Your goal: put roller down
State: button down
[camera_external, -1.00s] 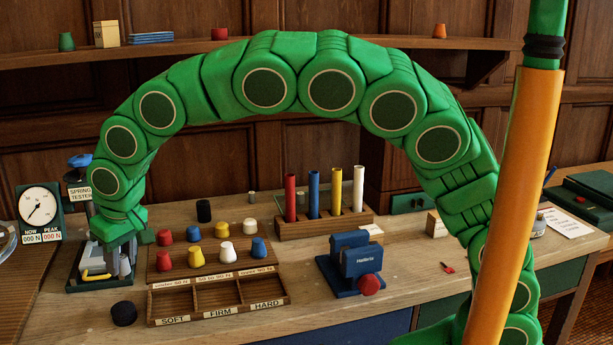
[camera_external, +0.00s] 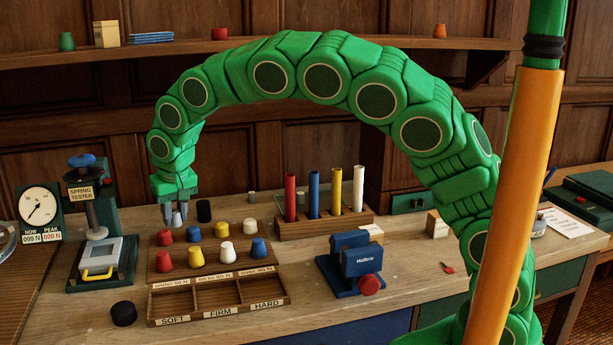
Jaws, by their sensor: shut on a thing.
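My gripper (camera_external: 175,218) hangs from the end of my green arm, pointing down, above the left back corner of the wooden rack (camera_external: 208,272). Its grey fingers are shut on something. The held thing is a small greyish piece, mostly hidden between the fingers, and I cannot tell for sure that it is a roller. The rack carries coloured pieces in two rows, including a red one (camera_external: 165,237) just below my gripper and a blue one (camera_external: 193,234). The spring tester (camera_external: 100,255) stands to the left, with a yellow handle at its front.
An open tray (camera_external: 218,296) labelled soft, firm and hard lies in front of the rack. Black pieces stand behind the rack (camera_external: 204,211) and at its front left (camera_external: 123,313). A holder (camera_external: 325,224) with coloured rods and a blue device (camera_external: 350,262) stand to the right.

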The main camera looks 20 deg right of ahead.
jog(key=w+d+m, duration=0.3)
jog(key=w+d, duration=0.7)
jog(key=w, duration=0.1)
jog(key=m+h, duration=0.3)
jog(key=m, duration=0.6)
send_over(321, 199)
notch_tip(321, 199, down, 2)
jog(key=f, duration=0.1)
jog(key=shift+s+a+f, duration=0.1)
jog(key=shift+f, duration=1.35)
jog(key=shift+s+a+f, duration=0.1)
jog(key=shift+s+f, duration=0.05)
jog(key=shift+f, duration=1.3)
jog(key=shift+s+a+f, duration=0.1)
jog(key=shift+f, duration=1.35)
jog(key=shift+f, duration=0.1)
jog(key=c, duration=0.8)
grip_release()
jog(key=shift+c, duration=0.2)
jog(key=v, duration=1.2)
jog(key=shift+w, duration=0.15)
